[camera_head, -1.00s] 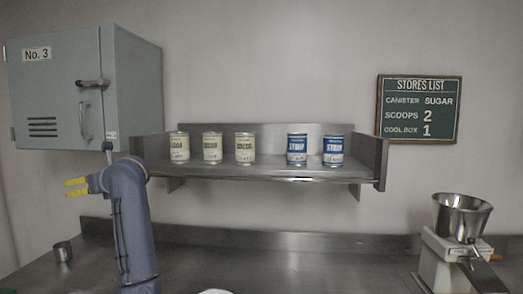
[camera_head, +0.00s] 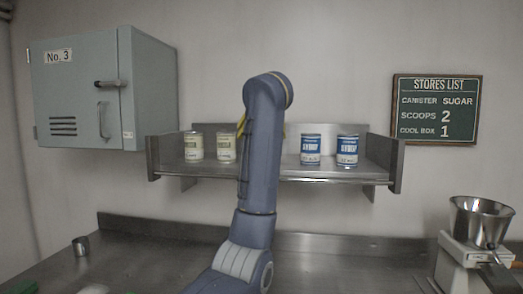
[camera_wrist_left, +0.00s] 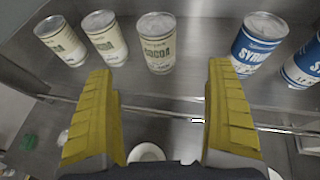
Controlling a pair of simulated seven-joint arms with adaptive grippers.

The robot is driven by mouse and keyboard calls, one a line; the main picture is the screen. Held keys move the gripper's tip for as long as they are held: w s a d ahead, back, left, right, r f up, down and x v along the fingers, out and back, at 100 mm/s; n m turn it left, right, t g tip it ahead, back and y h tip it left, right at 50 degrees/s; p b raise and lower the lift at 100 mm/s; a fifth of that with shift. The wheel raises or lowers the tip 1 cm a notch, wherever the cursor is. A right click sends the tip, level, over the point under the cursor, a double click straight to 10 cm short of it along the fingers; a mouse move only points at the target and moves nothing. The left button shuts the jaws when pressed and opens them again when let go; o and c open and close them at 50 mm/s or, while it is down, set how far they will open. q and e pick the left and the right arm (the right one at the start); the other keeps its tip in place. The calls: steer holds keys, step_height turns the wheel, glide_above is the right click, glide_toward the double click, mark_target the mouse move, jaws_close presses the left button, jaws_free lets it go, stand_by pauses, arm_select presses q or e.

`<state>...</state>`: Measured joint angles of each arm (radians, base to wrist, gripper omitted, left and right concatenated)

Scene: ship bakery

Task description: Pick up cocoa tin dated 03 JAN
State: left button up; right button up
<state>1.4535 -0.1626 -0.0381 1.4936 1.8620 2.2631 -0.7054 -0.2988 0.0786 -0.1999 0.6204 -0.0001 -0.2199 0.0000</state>
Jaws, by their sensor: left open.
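Three cream tins stand upright on the steel shelf. The left tin (camera_head: 193,147) and middle tin (camera_head: 226,147) show in the head view; my arm hides the third. In the left wrist view the left tin (camera_wrist_left: 60,41), middle tin (camera_wrist_left: 105,38) and right tin (camera_wrist_left: 158,43) all show. The right one reads COCOA; its date is too small to read. My left gripper (camera_wrist_left: 158,88) is open and empty, with the right cream tin beyond and between its yellow fingers, not touching. In the head view my arm mostly hides this gripper. My right gripper is not in view.
Two blue syrup tins, the nearer one (camera_head: 310,150) and the far right one (camera_head: 347,150), stand right of the cream tins on the shelf (camera_head: 335,181). A grey cabinet (camera_head: 75,90) hangs at left. A grinder (camera_head: 482,222) and metal cup (camera_head: 81,246) stand on the counter.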

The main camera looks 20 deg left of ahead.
arm_select(q)
steer(key=x, duration=1.5)
steer(key=shift+a, duration=0.2)
steer(key=c, duration=1.4)
steer(key=shift+c, duration=0.9)
steer(key=shift+r, duration=0.1)
